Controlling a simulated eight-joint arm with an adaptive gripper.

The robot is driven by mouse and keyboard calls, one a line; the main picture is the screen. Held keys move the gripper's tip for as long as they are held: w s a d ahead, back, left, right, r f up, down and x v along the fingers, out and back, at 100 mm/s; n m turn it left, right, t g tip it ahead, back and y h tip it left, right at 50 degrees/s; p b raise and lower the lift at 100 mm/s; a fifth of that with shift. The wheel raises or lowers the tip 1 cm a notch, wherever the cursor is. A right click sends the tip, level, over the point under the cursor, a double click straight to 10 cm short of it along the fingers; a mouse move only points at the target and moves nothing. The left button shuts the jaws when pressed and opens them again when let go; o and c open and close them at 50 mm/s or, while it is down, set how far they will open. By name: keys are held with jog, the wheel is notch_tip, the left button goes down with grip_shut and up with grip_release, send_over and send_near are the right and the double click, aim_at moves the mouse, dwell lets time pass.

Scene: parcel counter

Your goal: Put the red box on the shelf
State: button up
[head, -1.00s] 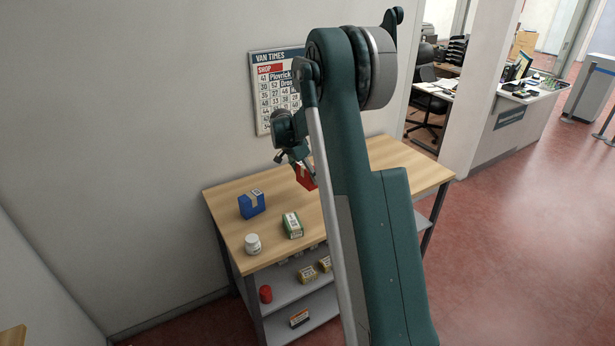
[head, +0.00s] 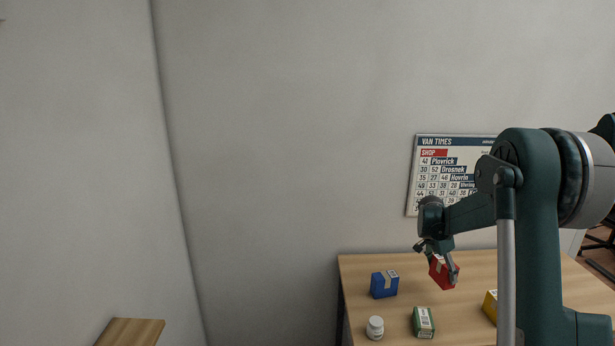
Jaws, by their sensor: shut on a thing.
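My gripper (head: 441,264) is shut on the red box (head: 443,274) in the head view. The box hangs slightly tilted above the wooden table, apart from the other items. It has a pale label on its face, and a finger covers part of it. A wooden top (head: 130,332) shows at the bottom left, cut off by the frame; I cannot tell whether it is the shelf. The grey shelves under the table are out of view now.
On the table (head: 385,262) stand a blue box (head: 384,284), a green and white box (head: 424,322), a white jar (head: 375,328) and a yellow box (head: 490,306), partly hidden by my arm. A timetable board (head: 428,195) hangs on the wall behind.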

jog(key=s+a+r+n+t+y+b, duration=0.1)
jog(key=a+n, duration=0.5)
jog(key=a, duration=0.9)
jog(key=s+a+r+n+t+y+b, duration=0.1)
jog(key=s+a+n, duration=0.5)
jog(key=a, duration=1)
jog(key=t+y+b, duration=0.1)
jog(key=b, duration=0.1)
jog(key=shift+a+r+b, duration=0.25)
jog(key=shift+r+b, duration=0.1)
jog(key=shift+r, duration=0.05)
